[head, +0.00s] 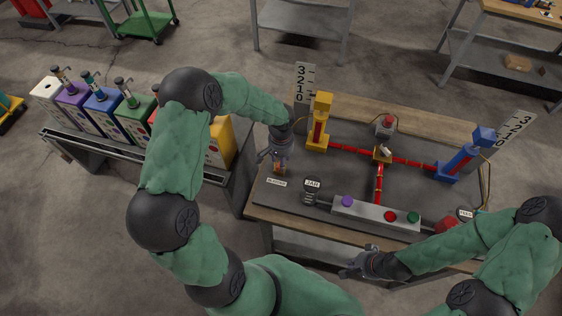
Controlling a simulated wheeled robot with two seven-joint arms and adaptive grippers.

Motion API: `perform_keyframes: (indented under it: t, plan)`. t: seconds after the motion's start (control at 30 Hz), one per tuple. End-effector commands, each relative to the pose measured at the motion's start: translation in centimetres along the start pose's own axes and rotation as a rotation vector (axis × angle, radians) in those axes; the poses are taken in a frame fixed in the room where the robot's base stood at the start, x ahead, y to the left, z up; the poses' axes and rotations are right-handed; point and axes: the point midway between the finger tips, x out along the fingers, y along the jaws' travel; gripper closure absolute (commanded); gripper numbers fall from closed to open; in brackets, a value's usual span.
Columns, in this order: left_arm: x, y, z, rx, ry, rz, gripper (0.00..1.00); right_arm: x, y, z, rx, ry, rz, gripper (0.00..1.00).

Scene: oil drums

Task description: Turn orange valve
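At the middle of the bench, a small yellow-orange block with a pale handle (383,153) sits where the red pipes meet; it looks like the orange valve. The pipes run to a yellow unit (319,125) on the left and a blue unit (465,160) on the right. My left gripper (279,162) points down over the bench's left side, apart from the valve. A small orange part (279,170) shows at its fingertips; contact and finger opening are unclear. My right gripper (347,268) is open and empty, in front of the bench's near edge.
A grey control box (375,214) with coloured buttons lies along the bench (262,212) front, beside a dark part labelled JAR (311,192). A red-topped part (387,122) stands behind the valve. Coloured cans (103,103) fill a rack at left. Numbered scales (304,82) stand at the back.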

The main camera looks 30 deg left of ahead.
Motion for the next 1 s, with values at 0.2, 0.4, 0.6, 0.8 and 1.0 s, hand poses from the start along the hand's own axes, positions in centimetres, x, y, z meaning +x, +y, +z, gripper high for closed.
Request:
perform_keyframes:
  t: [0.2,0.4,0.6,0.8,1.0]
  plan:
    - [1.34,0.01,0.06,0.000,-0.001,0.001,0.56,0.11,0.04,-0.01,0.000,0.000,0.000,1.00]
    - [1.41,0.01,0.05,0.000,-0.001,0.001,0.56,0.10,0.04,-0.01,0.000,0.000,0.000,1.00]
    - [1.39,0.01,0.05,0.000,-0.001,0.001,0.93,0.10,0.04,-0.01,0.000,0.000,0.000,1.00]
    - [1.38,0.02,0.05,0.001,-0.001,0.001,1.00,0.10,0.04,-0.01,0.000,0.000,0.000,1.00]
    - [1.38,0.02,0.06,0.023,-0.001,0.000,1.00,0.09,0.03,-0.01,0.000,0.000,0.000,1.00]
